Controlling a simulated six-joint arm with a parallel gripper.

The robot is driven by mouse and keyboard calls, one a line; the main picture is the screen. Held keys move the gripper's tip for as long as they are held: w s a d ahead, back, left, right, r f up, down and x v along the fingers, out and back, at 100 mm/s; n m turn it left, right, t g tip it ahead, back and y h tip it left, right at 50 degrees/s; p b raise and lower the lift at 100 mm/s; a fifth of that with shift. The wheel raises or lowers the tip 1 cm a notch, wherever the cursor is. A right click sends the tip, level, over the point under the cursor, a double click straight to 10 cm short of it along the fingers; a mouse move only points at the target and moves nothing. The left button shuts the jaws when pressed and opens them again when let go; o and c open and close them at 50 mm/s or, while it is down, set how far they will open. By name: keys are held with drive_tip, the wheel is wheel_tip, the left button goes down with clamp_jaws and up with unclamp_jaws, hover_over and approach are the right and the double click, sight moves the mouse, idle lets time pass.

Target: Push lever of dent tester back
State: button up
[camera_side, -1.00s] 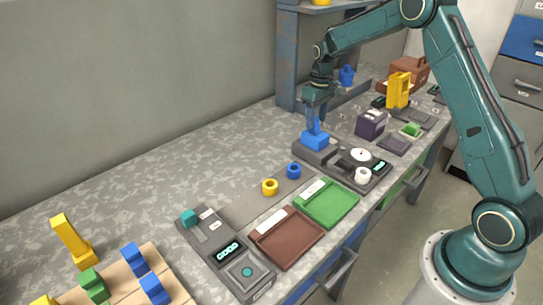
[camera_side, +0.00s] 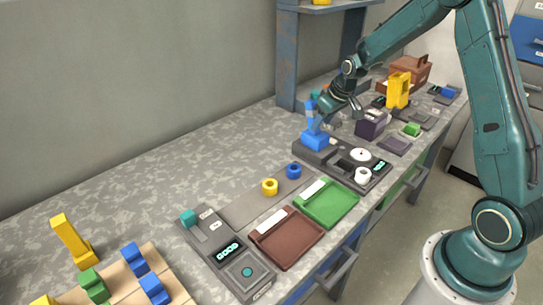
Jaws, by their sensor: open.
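A dark device (camera_side: 341,169) stands mid-bench, with a white round dial (camera_side: 360,155), a white ring-shaped piece (camera_side: 363,175) and a small lit display. A blue upright piece (camera_side: 315,139) with a wide foot stands on its left end. A second dark device (camera_side: 222,262) at the front has a teal knob (camera_side: 188,218) at its far end and a display lit green. I cannot tell for certain which is the dent tester or its lever. My gripper (camera_side: 338,107) is open, just right of the blue piece's top; contact is unclear.
Green (camera_side: 338,218) and brown (camera_side: 268,257) trays lie in front, with yellow and blue rings (camera_side: 270,187) behind. A dark purple box (camera_side: 371,124) and a yellow stand (camera_side: 398,91) are to the right. A blue shelf post (camera_side: 287,65) rises behind.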

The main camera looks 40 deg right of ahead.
drive_tip(key=v, duration=1.4)
drive_tip(key=s+a+r, duration=0.7)
drive_tip(key=s+a, duration=0.4)
drive_tip(key=shift+s+a+t, duration=0.3)
drive_tip(key=shift+s, duration=0.1)
drive_tip(key=shift+r, duration=0.1)
drive_tip(key=shift+w+d, duration=0.1)
drive_tip(key=c, duration=1)
drive_tip(key=shift+w+d+n, duration=0.15)
drive_tip(key=shift+w+n, duration=0.05)
drive_tip(key=shift+n, duration=0.3)
clamp_jaws()
drive_tip(key=w+d+f+n+g, duration=0.2)
drive_tip(key=w+d+f+n, duration=0.3)
drive_tip(key=w+d+n, duration=0.6)
drive_tip(key=n, duration=0.6)
drive_tip(key=shift+d+f, duration=0.15)
drive_tip(key=shift+f, duration=0.1)
